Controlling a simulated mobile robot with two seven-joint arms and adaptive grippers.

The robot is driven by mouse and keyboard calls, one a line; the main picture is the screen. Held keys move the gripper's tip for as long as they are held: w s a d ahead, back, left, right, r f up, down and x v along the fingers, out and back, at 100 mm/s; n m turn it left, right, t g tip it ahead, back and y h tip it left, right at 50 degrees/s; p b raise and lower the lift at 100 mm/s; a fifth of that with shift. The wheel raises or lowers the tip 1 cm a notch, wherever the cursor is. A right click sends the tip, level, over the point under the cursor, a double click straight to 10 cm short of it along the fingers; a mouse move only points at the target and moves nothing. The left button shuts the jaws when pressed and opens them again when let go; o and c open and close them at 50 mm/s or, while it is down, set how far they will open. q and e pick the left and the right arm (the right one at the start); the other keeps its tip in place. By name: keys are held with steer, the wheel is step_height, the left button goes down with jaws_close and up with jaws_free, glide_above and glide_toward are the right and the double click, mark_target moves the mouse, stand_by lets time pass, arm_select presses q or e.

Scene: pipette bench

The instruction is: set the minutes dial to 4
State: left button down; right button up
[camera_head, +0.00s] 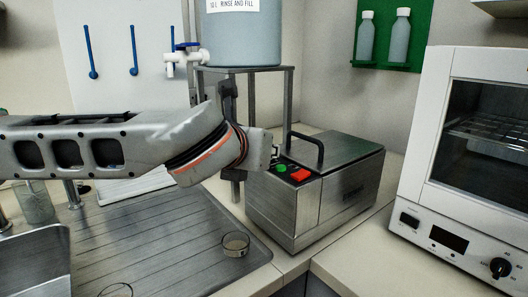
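A round black dial (501,268) sits at the lower right of the control panel on the white oven (436,150). Small marks ring it, but they are too small to read, so I cannot tell its setting or whether it is labelled minutes. My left arm reaches in from the left, in front of the blue tank's stand. Its wrist end is beside the left top edge of the steel box (343,187), well left of the dial. My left gripper's fingers cannot be made out clearly there. My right gripper is not in view.
The oven panel also has a dark display (449,239) and a black switch (409,219). The steel box has a black handle, a green button (281,169) and a red one (300,175). A glass dish (235,244) sits on the drainboard. Worktop between box and oven is bare.

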arm_select(q)
steer(key=shift+w+a+f+m+g+h, duration=0.15)
steer(key=shift+f+m+g+h, duration=0.1)
steer(key=shift+m+h, duration=0.2)
steer(key=shift+a+f+m+g+h, duration=0.1)
steer(key=shift+m+g+h, duration=0.15)
steer(key=shift+m+h, duration=0.15)
steer(key=shift+a+r+m+g+h+b, duration=0.15)
steer(key=shift+m+g+h+b, duration=0.25)
steer(key=shift+m+h, duration=0.55)
steer(key=shift+w+r+m+g+h, duration=0.1)
steer(key=shift+m+g+h, duration=0.6)
steer(key=shift+m+h, duration=0.1)
steer(key=shift+m+g+h, duration=0.6)
steer(key=shift+m, duration=0.1)
steer(key=shift+w+m+g+h+p, duration=0.25)
steer(key=shift+m+g+h, duration=0.35)
steer(key=shift+m+g, duration=0.35)
steer(key=shift+a+m+g+h, duration=0.1)
steer(key=shift+m+g+h, duration=0.3)
steer(key=shift+m+g, duration=0.7)
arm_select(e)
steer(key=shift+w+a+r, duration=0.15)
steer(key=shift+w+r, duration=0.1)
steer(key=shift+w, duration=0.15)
arm_select(q)
steer(key=shift+g, duration=0.35)
